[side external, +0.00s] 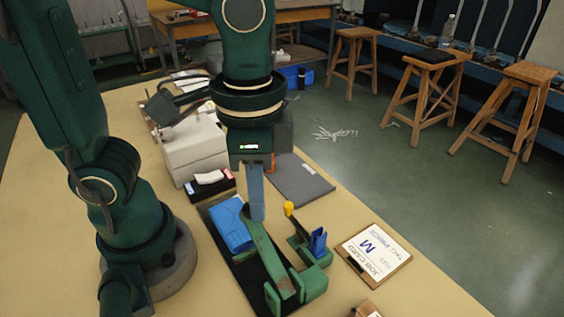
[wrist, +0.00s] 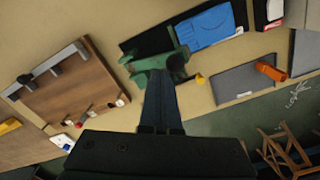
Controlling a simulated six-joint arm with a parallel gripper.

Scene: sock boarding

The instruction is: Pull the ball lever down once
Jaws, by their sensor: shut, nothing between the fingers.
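A green fixture (side external: 262,252) stands on a black mat on the table. A rounded yellow knob (side external: 289,208) sits on a short post at its right side and looks like the lever's ball. It also shows in the wrist view (wrist: 200,78), to the right of my fingertips. My gripper (side external: 257,217) points down, shut and empty, left of the yellow knob in the side view. Its fingers (wrist: 160,73) overlap the green fixture in the wrist view. I see no contact with the knob; the height gap is unclear. My fingers and wrist hide part of the fixture.
A blue folded cloth (side external: 231,225) lies beside the fixture, and a blue clip-like part (side external: 318,243) stands on it. A job card clipboard (side external: 375,254) lies to the right. A grey mat (side external: 300,180) lies behind. A wooden board with grey parts (wrist: 80,85) is at left in the wrist view.

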